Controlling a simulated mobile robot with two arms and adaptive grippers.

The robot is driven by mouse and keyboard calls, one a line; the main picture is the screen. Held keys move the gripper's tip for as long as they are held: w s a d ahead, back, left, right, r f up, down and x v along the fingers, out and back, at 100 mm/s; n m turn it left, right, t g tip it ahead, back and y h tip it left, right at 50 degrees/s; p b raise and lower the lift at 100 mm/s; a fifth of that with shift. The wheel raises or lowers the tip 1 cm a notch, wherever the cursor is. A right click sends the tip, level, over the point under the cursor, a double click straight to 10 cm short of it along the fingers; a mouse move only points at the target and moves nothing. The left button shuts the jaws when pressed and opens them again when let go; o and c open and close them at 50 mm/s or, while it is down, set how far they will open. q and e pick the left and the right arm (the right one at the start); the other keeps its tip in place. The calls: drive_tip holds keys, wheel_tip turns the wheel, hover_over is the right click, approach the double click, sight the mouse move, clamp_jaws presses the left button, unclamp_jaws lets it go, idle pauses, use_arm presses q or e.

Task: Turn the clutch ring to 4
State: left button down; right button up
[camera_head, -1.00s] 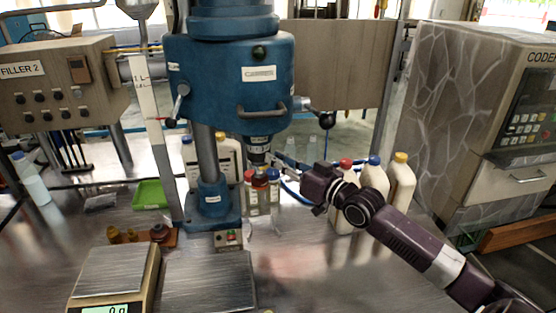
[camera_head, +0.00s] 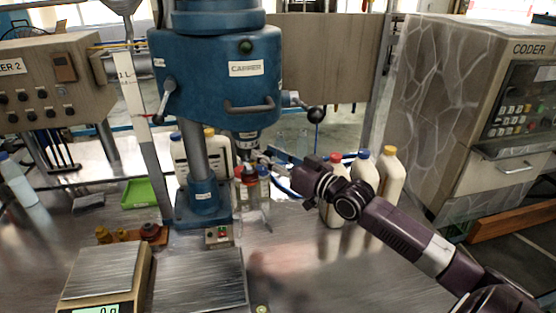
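The blue capper machine (camera_head: 210,70) stands left of the middle, with its label on the front. Its dark chuck with pale bands (camera_head: 246,140) hangs under the head; I take the clutch ring to be one of these bands, and its numbers are too small to read. My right gripper (camera_head: 263,157) reaches in from the right, with its fingertips close beside the lower chuck. I cannot tell whether they touch it or how far apart they are. A red-topped bottle (camera_head: 249,192) stands below the chuck. My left gripper is not in view.
White jugs with coloured caps (camera_head: 389,180) stand behind my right arm. The coder cabinet (camera_head: 480,110) is at the right. A scale (camera_head: 105,275), a green tray (camera_head: 146,192) and small brown parts (camera_head: 150,232) are at the left. The front middle of the bench (camera_head: 320,280) is clear.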

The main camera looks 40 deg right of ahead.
drive_tip(key=v, duration=1.1)
drive_tip(key=shift+s, duration=0.35)
drive_tip(key=shift+d, duration=0.15)
idle(0.4)
